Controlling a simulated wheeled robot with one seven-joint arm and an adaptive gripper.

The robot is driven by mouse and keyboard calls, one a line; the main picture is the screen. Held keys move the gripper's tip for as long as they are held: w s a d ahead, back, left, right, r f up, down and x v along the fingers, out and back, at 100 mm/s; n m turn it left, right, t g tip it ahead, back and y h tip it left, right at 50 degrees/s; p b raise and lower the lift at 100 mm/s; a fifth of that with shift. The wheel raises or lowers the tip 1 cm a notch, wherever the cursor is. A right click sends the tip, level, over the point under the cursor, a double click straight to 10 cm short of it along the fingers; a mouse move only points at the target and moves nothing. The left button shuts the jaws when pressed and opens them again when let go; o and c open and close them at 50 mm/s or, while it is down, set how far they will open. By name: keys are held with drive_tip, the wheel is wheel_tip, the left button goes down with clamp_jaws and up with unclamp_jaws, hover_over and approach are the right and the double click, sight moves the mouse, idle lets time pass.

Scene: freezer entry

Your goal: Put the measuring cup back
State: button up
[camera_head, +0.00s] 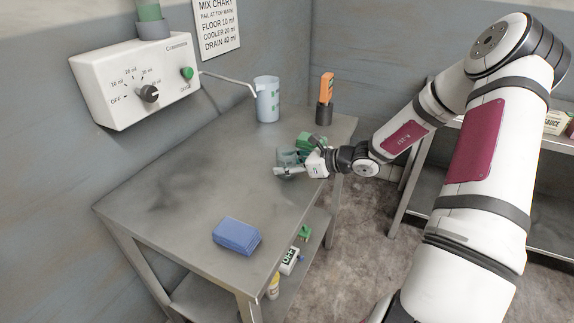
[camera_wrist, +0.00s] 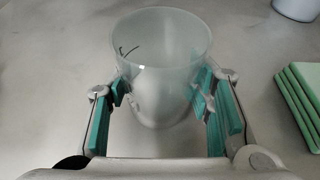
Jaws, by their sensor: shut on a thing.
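A translucent, frosted measuring cup (camera_wrist: 160,50) stands upright between the teal-padded fingers of my gripper (camera_wrist: 163,98) in the wrist view. The pads press on both sides of it, and its open mouth faces up toward the camera. In the head view my gripper (camera_head: 291,166) is low over the far right part of the metal table, with the cup (camera_head: 285,156) partly hidden by the fingers. I cannot tell whether its base touches the table. A thin dark curved mark shows on the cup wall.
An orange device (camera_head: 327,88) stands in a dark holder. Green folded cloths (camera_wrist: 298,98) lie right of the cup. A blue block (camera_head: 237,235) lies near the front.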

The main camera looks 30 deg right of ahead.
drive_tip(key=shift+f, duration=0.25)
drive_tip(key=o, duration=1.3)
drive_tip(key=shift+c, duration=0.2)
